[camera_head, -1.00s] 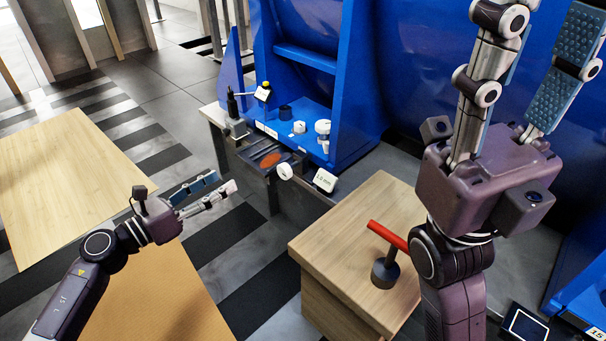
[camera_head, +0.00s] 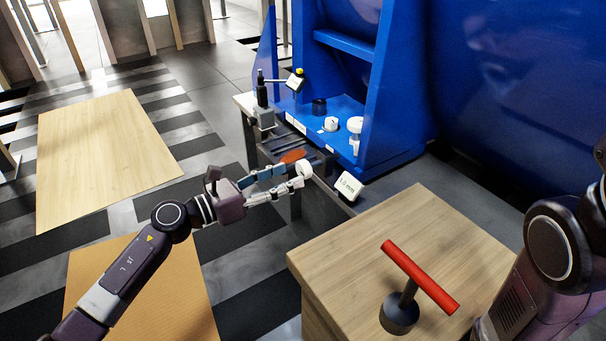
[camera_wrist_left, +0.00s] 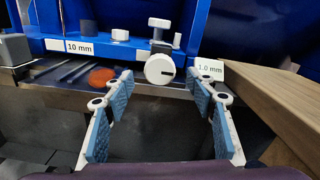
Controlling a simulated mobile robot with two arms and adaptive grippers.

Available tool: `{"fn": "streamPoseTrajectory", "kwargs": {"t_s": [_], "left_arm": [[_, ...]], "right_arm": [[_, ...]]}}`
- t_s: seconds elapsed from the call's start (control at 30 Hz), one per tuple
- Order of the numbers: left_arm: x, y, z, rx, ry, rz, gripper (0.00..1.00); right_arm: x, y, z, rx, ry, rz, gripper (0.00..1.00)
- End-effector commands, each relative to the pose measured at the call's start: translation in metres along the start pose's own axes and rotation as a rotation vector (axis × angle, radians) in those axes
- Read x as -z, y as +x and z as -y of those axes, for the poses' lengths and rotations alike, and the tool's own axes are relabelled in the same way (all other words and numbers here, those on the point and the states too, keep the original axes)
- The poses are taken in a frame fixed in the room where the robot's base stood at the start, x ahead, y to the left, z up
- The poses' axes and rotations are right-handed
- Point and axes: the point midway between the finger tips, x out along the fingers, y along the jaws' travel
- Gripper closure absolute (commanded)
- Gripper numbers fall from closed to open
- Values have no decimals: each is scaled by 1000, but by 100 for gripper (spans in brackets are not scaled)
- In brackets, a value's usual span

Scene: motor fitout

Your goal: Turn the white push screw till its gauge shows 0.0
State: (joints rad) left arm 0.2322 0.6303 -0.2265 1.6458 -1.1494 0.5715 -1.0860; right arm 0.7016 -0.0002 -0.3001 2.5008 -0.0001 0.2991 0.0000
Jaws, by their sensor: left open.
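The white push screw shows as a round white knob (camera_head: 305,169) at the front edge of the blue machine's bench. In the left wrist view its face (camera_wrist_left: 160,69) is toward me, with a dark mark on its right side. Its gauge (camera_head: 348,186) is a white tag just right of it; in the left wrist view the gauge (camera_wrist_left: 209,69) reads 1.0 mm. My left gripper (camera_head: 290,178) is open, with its fingertips close to the knob. In the left wrist view the knob lies between and beyond the open fingers (camera_wrist_left: 162,85). My right gripper is out of view.
A wooden block (camera_head: 420,235) at the right carries a red-handled tool (camera_head: 420,277). The blue machine (camera_head: 400,100) stands behind with small white and dark parts on its ledge. A 10 mm label (camera_wrist_left: 68,47) is left of the knob. A wooden board (camera_head: 100,150) lies at the left.

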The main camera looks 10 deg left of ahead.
Motion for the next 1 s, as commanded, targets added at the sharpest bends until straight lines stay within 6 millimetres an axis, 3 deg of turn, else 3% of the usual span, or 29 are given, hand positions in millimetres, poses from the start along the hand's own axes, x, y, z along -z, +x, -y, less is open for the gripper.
{"fn": "streamPoseTrajectory", "kwargs": {"t_s": [0.1,0.3,0.67,1.0], "left_arm": [[2,21,0,2,2,3,49],[1,43,0,0,-1,2,49],[0,48,0,-1,-1,0,49],[0,48,0,-1,-1,0,86]], "right_arm": [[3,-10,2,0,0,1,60],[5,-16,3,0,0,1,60],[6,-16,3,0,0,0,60],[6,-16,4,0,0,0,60]]}}
